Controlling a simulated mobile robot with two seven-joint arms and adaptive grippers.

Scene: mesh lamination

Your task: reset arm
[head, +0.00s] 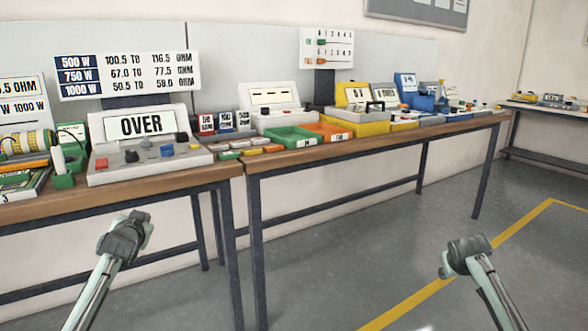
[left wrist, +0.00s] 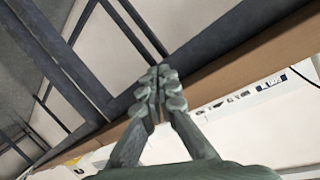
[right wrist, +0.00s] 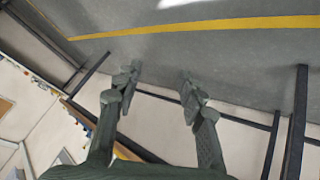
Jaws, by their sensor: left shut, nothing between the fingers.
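In the head view my left arm (head: 122,240) reaches in at the lower left, in front of the left table and below its top. In the left wrist view my left gripper (left wrist: 158,92) is shut, its fingers together with nothing between them. In the head view my right arm (head: 468,254) is at the lower right, over the open floor. In the right wrist view my right gripper (right wrist: 158,88) is open, with a wide empty gap between its fingers. Neither gripper touches a table or any object.
The left table (head: 180,180) holds a grey meter (head: 150,155) reading "OVER". The right table (head: 360,147) holds a green tray (head: 290,138), an orange tray (head: 326,131) and several devices. A yellow line (head: 480,254) crosses the grey floor (head: 400,235), which is clear around my right arm.

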